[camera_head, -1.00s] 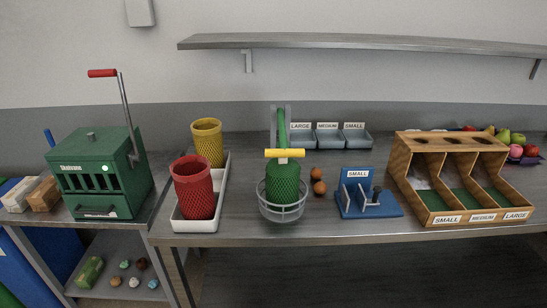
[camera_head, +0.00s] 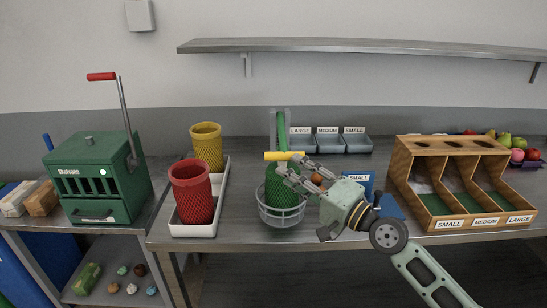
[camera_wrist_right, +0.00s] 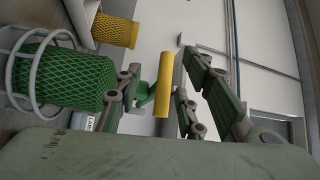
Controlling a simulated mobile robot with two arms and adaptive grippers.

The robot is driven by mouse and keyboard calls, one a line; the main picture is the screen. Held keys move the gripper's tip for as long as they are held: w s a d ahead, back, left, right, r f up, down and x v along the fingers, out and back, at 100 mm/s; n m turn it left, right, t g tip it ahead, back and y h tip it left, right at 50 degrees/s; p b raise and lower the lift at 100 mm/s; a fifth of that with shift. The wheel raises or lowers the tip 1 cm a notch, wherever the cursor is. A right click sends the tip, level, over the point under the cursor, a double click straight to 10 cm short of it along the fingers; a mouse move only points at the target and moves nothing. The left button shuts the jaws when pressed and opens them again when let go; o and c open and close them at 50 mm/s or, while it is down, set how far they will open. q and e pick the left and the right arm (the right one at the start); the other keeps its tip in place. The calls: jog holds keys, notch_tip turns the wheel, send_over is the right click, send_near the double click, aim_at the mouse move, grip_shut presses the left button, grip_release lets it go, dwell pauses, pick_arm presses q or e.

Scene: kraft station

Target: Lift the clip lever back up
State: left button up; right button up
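The clip lever has a yellow bar handle (camera_head: 284,156), which lies level in front of a green upright post (camera_head: 282,128). A green mesh sleeve (camera_head: 281,180) hangs below it inside a wire basket (camera_head: 281,216). My right gripper (camera_head: 289,166) reaches in from the right, its fingers spread open just below and beside the handle. In the right wrist view the yellow handle (camera_wrist_right: 162,84) shows between the open fingers (camera_wrist_right: 158,82), with the green mesh sleeve (camera_wrist_right: 65,78) to the left. I cannot tell whether a finger touches the handle. My left gripper is out of view.
A red mesh bin (camera_head: 192,190) and yellow mesh bin (camera_head: 206,147) stand left in a white tray (camera_head: 194,230). A wooden sorter (camera_head: 451,141) stands right; a green lever machine (camera_head: 98,177) stands far left.

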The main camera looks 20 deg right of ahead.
aim_at(277, 159)
jog(key=shift+w+d+r+m, duration=0.3)
jog(key=shift+w+r, duration=0.05)
jog(key=shift+r, duration=0.25)
jog(key=shift+w+a+r+p, duration=0.15)
jog(key=shift+w+r+p, duration=0.05)
jog(key=shift+w+p, duration=0.1)
jog(key=p+x, duration=0.1)
jog(key=x, duration=0.5)
jog(key=shift+w+a+f+p, duration=0.1)
jog(key=shift+w+a+p, duration=0.2)
jog(key=shift+p, duration=0.1)
jog(key=shift+c, duration=0.5)
grip_shut()
